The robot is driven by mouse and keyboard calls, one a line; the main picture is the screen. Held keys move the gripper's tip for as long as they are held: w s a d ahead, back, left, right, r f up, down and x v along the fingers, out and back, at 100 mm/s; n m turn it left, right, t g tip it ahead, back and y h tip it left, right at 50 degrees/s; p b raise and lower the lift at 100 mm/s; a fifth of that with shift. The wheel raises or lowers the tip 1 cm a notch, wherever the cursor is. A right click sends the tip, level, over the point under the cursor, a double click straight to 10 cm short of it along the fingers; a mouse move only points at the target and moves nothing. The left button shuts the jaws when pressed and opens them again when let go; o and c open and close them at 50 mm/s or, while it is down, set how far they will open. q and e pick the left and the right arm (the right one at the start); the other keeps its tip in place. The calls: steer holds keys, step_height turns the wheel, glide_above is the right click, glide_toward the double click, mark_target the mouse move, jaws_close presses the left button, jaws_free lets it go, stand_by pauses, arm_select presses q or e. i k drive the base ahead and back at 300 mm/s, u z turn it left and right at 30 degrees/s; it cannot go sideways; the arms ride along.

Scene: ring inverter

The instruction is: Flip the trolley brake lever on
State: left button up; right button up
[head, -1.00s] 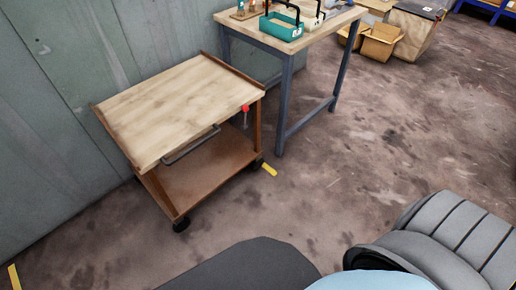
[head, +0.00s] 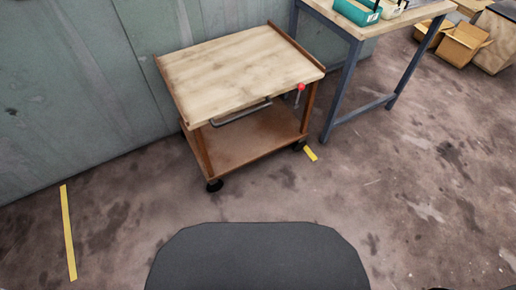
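The trolley (head: 235,68) stands against the wall in the head view, with a wooden top, a brown lower shelf and dark castors. A small brake lever with a red knob (head: 301,87) shows at the right front corner of its top. A grey handle bar (head: 241,113) runs along the front edge. Neither of my grippers is in view. A dark grey rounded part of my own body fills the bottom middle.
A workbench (head: 345,75) with blue-grey legs stands just right of the trolley and carries a teal tote (head: 357,11). Cardboard boxes (head: 462,42) lie at the far right. Yellow floor tape (head: 68,232) marks the left. The floor before the trolley is clear.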

mark_target(301, 86)
steer(key=z, duration=0.05)
steer(key=k, duration=0.5)
steer(key=z, duration=0.35)
steer(key=i, duration=1.7)
steer(key=u, duration=0.65)
